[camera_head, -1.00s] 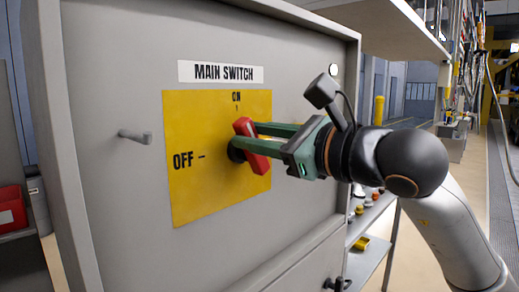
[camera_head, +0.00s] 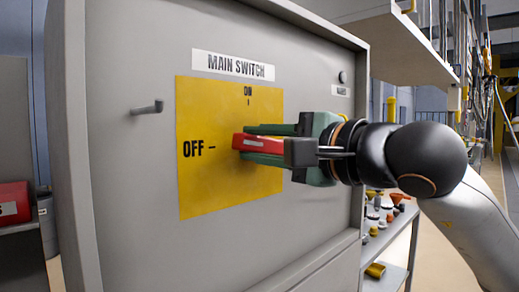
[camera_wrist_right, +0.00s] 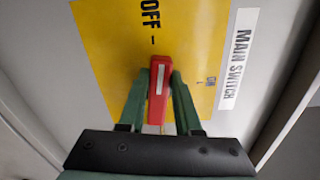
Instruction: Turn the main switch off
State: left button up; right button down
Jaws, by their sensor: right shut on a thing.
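The main switch is a red handle (camera_head: 259,143) on a yellow plate (camera_head: 205,185) of a grey cabinet. The plate is marked ON at the top and OFF at the left. The handle lies about level, its end toward the OFF mark. In the right wrist view the red handle (camera_wrist_right: 159,85) points at the OFF dash and sits between the green fingers. My right gripper (camera_head: 262,145) is shut on the handle, with one finger above and one below it. My left gripper is not in view.
The cabinet door has a small grey handle (camera_head: 148,108) at the left and a MAIN SWITCH label (camera_head: 233,65). A red box (camera_head: 14,203) stands at the far left. A shelf with small parts (camera_head: 378,212) is at the right.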

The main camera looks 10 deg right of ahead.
jog(key=shift+f+n, duration=0.25)
jog(key=shift+n, duration=0.25)
jog(key=shift+n+b, duration=0.35)
jog(key=shift+n, duration=0.15)
jog(key=shift+f, duration=0.1)
jog(key=c, duration=0.6)
grip_release()
